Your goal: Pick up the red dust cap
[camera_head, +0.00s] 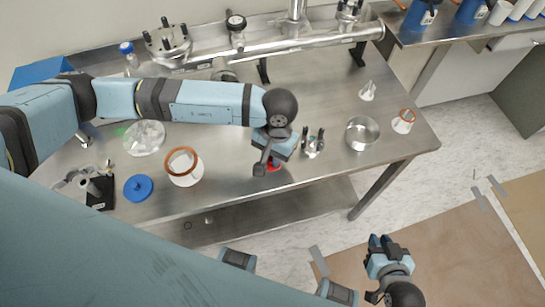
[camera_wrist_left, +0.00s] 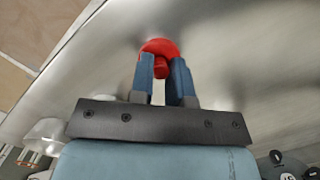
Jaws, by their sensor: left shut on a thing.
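The red dust cap (camera_head: 274,168) shows as a small red patch at the front of the steel table, mostly hidden under my left gripper (camera_head: 265,164). In the left wrist view the red dust cap (camera_wrist_left: 158,47) has a round top and a short knob, and the blue fingers of my left gripper (camera_wrist_left: 162,68) are shut on the knob. I cannot tell whether the cap touches the table. My right gripper (camera_head: 384,244) hangs over the floor in front of the table, apart from everything; its finger gap is unclear.
A metal fitting with upright bolts (camera_head: 313,144) stands close to the right of my left gripper. A blue cap (camera_head: 138,188) and a white piece with an orange ring (camera_head: 184,168) stand left. A steel pipe assembly (camera_head: 310,43) lines the back.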

